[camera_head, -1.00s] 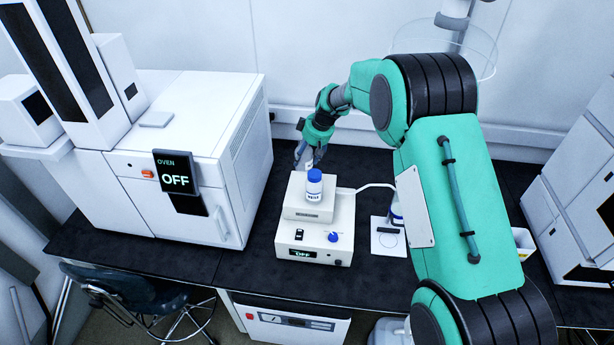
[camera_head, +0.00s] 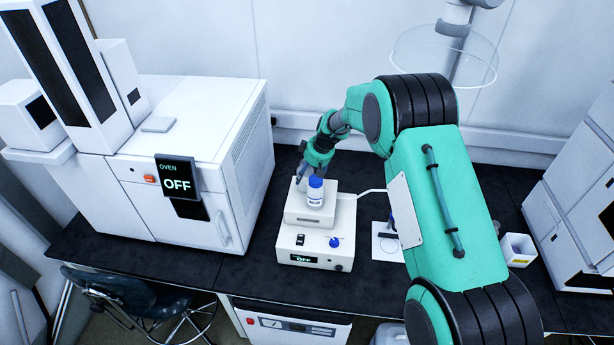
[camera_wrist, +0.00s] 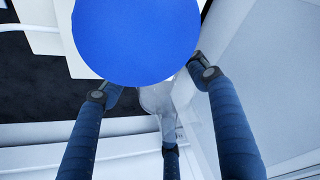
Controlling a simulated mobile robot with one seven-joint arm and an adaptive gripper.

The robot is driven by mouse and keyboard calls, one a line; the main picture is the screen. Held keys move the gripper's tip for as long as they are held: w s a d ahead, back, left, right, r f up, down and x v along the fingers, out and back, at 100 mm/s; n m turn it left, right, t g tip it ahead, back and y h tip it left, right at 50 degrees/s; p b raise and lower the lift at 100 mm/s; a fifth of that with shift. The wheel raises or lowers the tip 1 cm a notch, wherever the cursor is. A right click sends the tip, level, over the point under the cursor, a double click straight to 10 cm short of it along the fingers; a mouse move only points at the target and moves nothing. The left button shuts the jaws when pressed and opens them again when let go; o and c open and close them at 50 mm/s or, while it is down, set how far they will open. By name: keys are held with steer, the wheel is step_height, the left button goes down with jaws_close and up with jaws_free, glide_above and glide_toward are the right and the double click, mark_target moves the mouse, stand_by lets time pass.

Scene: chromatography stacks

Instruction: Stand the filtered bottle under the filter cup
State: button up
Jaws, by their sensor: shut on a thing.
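A white plate with a dark fixture (camera_head: 386,240) is to the right, partly hidden by my arm; I cannot make out a filter cup there.
The white instrument (camera_head: 315,242) has a blue knob and a display reading OFF. A large oven (camera_head: 190,130) marked OFF stands to the left. A white open bin (camera_head: 518,249) and a cabinet are at the right. Dark bench top is bare between oven and instrument.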

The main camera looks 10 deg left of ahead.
steer(key=shift+f, duration=0.4)
steer(key=shift+f, duration=0.15)
steer(key=o, duration=1.4)
steer(key=shift+o, duration=0.2)
steer(key=v, duration=1.2)
steer(key=shift+b, duration=0.3)
